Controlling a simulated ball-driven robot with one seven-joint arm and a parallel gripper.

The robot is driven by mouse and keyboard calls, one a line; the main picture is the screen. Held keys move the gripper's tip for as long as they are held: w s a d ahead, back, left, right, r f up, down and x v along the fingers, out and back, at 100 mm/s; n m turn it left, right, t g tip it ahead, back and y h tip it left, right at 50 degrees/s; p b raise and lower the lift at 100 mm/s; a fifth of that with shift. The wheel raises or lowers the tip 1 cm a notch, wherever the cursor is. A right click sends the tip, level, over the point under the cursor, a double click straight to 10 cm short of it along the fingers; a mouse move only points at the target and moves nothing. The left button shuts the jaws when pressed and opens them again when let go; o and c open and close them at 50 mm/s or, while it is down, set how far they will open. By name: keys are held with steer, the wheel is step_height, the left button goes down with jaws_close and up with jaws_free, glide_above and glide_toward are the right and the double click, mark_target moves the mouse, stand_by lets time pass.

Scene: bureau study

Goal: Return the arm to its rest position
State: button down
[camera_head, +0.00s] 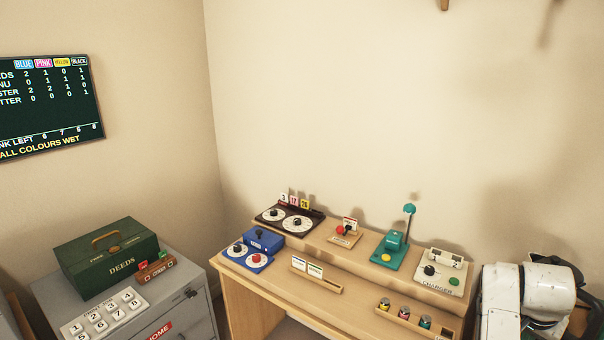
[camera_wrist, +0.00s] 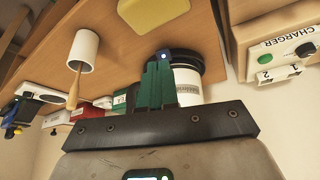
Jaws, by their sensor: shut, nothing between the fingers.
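My white arm (camera_head: 528,300) shows at the lower right of the head view, beside the right end of the wooden desk. Its gripper end is not visible there. In the wrist view, my gripper (camera_wrist: 160,88) shows as green fingers standing close together above a dark bar. The fingers are shut with nothing seen between them. A white labelled cylinder (camera_wrist: 188,86) with a dark top stands behind and to the right of the fingers. I cannot tell how far it is from them.
The desk (camera_head: 290,290) carries a teal device (camera_head: 390,250), a charger box (camera_head: 441,272), a dial panel (camera_head: 290,219) and a blue box (camera_head: 263,240). A grey cabinet (camera_head: 185,315) with a green deeds box (camera_head: 108,258) stands left. The wrist view also shows a white cup-like shade (camera_wrist: 83,50) and a yellow pad (camera_wrist: 153,14).

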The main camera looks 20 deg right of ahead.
steer(key=s+a+f+n+y, duration=0.1)
steer(key=s+a+f+n, duration=0.3)
steer(key=s+a, duration=0.3)
steer(key=s+a+f+n+y, duration=0.2)
steer(key=s+a+f+n, duration=0.2)
steer(key=a, duration=0.9)
steer(key=s+a+f+n+y, duration=0.1)
steer(key=s+a+f+n, duration=0.3)
steer(key=s+a, duration=0.7)
steer(key=shift+f+n+g+y, duration=0.3)
steer(key=shift+f+n+y, duration=0.1)
steer(key=shift+n, duration=0.4)
